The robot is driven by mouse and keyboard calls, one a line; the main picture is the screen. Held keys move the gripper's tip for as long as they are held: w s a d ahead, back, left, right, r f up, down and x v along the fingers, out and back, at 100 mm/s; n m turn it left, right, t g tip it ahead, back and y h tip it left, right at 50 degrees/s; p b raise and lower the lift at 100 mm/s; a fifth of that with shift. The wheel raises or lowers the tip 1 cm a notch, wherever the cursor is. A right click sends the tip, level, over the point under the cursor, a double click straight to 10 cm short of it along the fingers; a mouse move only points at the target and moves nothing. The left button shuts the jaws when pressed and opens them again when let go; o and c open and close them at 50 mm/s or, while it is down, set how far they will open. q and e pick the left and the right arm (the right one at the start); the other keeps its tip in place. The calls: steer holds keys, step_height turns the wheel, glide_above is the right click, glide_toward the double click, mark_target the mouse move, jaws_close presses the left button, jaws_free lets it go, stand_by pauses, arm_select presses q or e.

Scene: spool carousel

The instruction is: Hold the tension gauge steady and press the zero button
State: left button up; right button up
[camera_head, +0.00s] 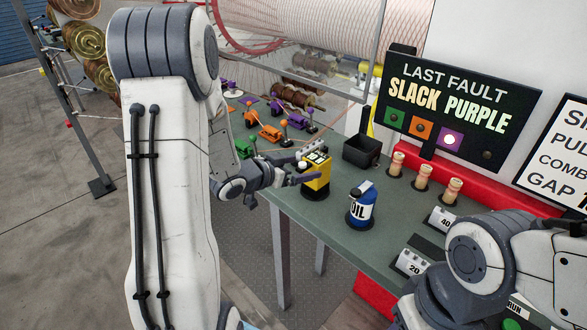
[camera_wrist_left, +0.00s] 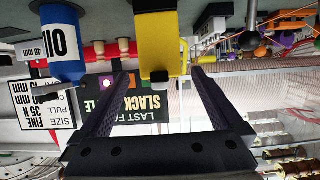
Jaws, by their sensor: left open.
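The yellow tension gauge (camera_head: 319,187) stands on the green bench near its left edge, with a black-and-white face on top. In the left wrist view, which is upside down, the gauge (camera_wrist_left: 164,45) hangs from the bench at the top. My left gripper (camera_head: 307,162) is at the gauge, with its fingers apart. In the wrist view the fingertips (camera_wrist_left: 158,73) lie to either side of the gauge's upper end, with gaps showing. I cannot make out the zero button. My right arm enters at the lower right of the head view; its gripper is not visible.
A blue oil bottle (camera_head: 361,205) stands close right of the gauge, and a black bin (camera_head: 362,152) behind it. Several wooden spools (camera_head: 422,178) and weight blocks (camera_head: 410,263) are on the right. Colored clamps (camera_head: 268,133) are farther back. A fault sign (camera_head: 455,100) reads slack purple.

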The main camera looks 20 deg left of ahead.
mark_target(316, 164)
arm_select(q)
steer(key=p+x, duration=0.1)
steer(key=x, duration=0.6)
steer(key=shift+w+f, duration=0.1)
arm_select(e)
steer(key=shift+r, duration=0.55)
arm_select(q)
jaws_close()
arm_select(e)
jaws_close()
stand_by(0.9)
